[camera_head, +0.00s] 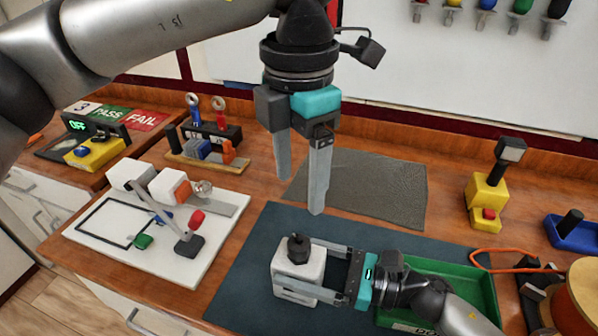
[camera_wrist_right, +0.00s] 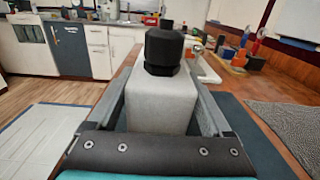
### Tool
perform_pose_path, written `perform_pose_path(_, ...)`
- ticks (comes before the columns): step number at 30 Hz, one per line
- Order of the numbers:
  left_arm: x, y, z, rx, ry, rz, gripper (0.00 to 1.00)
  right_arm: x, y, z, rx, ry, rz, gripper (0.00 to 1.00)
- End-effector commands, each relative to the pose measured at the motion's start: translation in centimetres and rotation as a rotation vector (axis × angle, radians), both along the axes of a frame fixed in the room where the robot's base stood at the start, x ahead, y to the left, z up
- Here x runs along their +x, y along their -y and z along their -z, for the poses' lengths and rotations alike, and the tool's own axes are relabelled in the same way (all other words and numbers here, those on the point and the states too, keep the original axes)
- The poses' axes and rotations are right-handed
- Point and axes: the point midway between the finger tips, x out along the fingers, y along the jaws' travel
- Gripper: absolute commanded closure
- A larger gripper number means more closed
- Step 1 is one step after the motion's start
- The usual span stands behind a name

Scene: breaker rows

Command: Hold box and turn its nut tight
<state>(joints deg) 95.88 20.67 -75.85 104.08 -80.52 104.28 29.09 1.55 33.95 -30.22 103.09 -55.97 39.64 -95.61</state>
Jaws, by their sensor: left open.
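The box (camera_head: 303,268) is a pale grey block on the dark mat, with a black nut (camera_head: 298,247) on its top. My right gripper (camera_head: 298,265) comes in from the right, low and level, with one finger along each side of the box, shut on it. The right wrist view shows the box (camera_wrist_right: 160,105) between the fingers, upright, with the nut (camera_wrist_right: 163,48) on top. My left gripper (camera_head: 300,195) points down, open and empty, above and slightly behind the nut, apart from it. The box's underside is hidden.
A green tray (camera_head: 470,275) lies behind my right gripper. A white board (camera_head: 150,255) with a lever stands left of the dark mat (camera_head: 240,285). A grey textured mat (camera_head: 385,185) lies behind. A yellow device (camera_head: 487,190), an orange cable and a spool (camera_head: 580,300) are at the right.

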Motion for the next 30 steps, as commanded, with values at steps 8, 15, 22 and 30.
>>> perform_pose_path(8,0.0,0.0,0.0,0.000,0.000,0.000,0.26,0.0,0.0,0.0,0.000,0.000,0.000,0.00)
perform_pose_path(15,0.0,0.0,0.0,0.000,0.000,0.000,0.26,-0.4,1.1,0.1,0.000,-0.002,0.002,0.00)
perform_pose_path(22,0.0,0.0,0.0,0.000,0.000,0.000,0.26,-1.8,5.5,0.1,-0.004,-0.003,0.002,0.00)
perform_pose_path(30,0.0,0.0,0.0,0.000,0.000,0.000,0.26,-3.3,10.0,0.1,-0.002,-0.003,0.001,0.00)
